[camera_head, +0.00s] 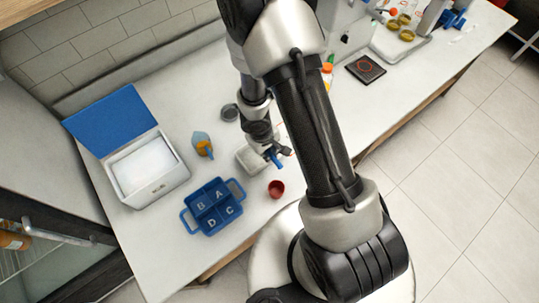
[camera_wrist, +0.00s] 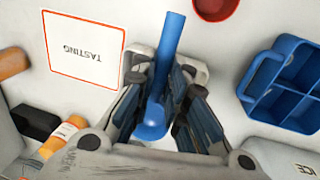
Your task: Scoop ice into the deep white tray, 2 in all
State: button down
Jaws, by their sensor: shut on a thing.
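My gripper (camera_wrist: 160,95) is shut on a blue scoop (camera_wrist: 168,40). Its handle points up in the wrist view and its bowl end lies low between the fingers. In the head view the blue scoop (camera_head: 274,159) shows below my gripper (camera_head: 268,148). The deep white tray (camera_head: 246,161) is beside and partly under the gripper; its rim (camera_wrist: 198,72) shows behind the fingers in the wrist view. My gripper hides most of the tray's inside, so I cannot tell what it holds. The white ice box (camera_head: 157,191), its blue lid open, stands at the left with a pale filling.
A blue compartment caddy (camera_head: 189,221) marked with letters stands between the ice box and a red cup (camera_head: 276,189). A "TASTING" card (camera_wrist: 83,48) lies near the tray. Counter front is partly clear.

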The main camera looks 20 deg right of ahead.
jog(key=shift+a+f+b, duration=0.15)
jog(key=shift+b, duration=0.35)
notch_tip(320, 180, up, 6)
jog(key=p, duration=0.4)
jog(key=shift+f+p, duration=0.25)
jog(key=shift+p, duration=0.1)
